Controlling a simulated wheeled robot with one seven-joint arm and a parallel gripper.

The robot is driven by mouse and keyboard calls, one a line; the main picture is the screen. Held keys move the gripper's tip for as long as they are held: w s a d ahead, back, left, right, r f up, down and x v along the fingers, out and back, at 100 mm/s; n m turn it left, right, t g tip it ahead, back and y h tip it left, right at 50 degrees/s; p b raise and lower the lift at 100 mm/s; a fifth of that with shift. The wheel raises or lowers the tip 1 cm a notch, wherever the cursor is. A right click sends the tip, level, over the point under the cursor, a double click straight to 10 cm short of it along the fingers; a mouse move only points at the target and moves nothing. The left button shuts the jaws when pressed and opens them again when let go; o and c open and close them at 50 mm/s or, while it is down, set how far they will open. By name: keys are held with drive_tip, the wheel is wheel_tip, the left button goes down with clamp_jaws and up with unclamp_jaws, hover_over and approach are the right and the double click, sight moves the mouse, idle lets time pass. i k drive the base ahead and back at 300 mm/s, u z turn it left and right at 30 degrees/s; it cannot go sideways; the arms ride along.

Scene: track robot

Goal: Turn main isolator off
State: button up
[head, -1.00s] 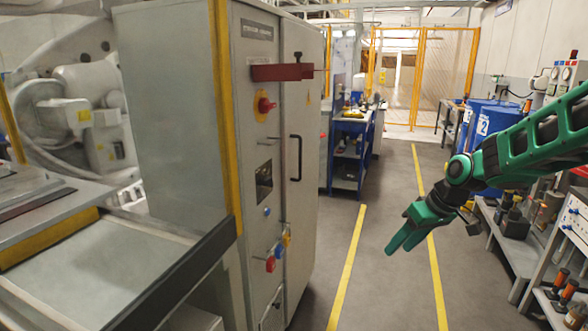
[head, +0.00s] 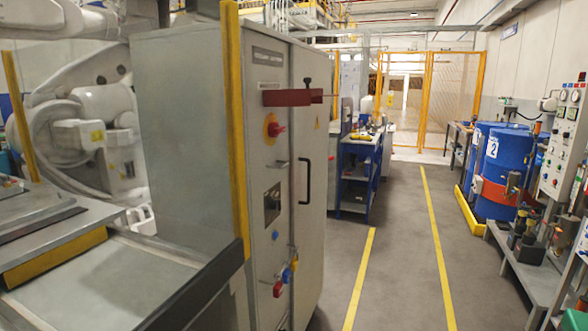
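A grey control cabinet (head: 265,200) stands left of centre in the head view. High on its narrow front is a red rotary switch on a yellow plate (head: 274,129), which looks like the main isolator. Its exact handle angle is too small to tell. A red bar (head: 287,97) sticks out above the switch. Lower down are a dark panel with a knob (head: 272,203), a blue button (head: 275,235), and red, blue and yellow items (head: 285,277) hanging together. My gripper and arm are not in view.
A grey conveyor-like table with a dark rail (head: 205,285) lies at the left front, beside the cabinet. The floor aisle (head: 395,270) between yellow lines is clear. Blue drums (head: 499,165) and a grey bench (head: 525,270) line the right side. A blue cart (head: 357,175) stands behind the cabinet.

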sight(274, 129)
drive_tip(key=k, duration=0.65)
drive_tip(key=z, duration=0.55)
drive_tip(key=i, duration=1.85)
drive_tip(key=u, duration=0.65)
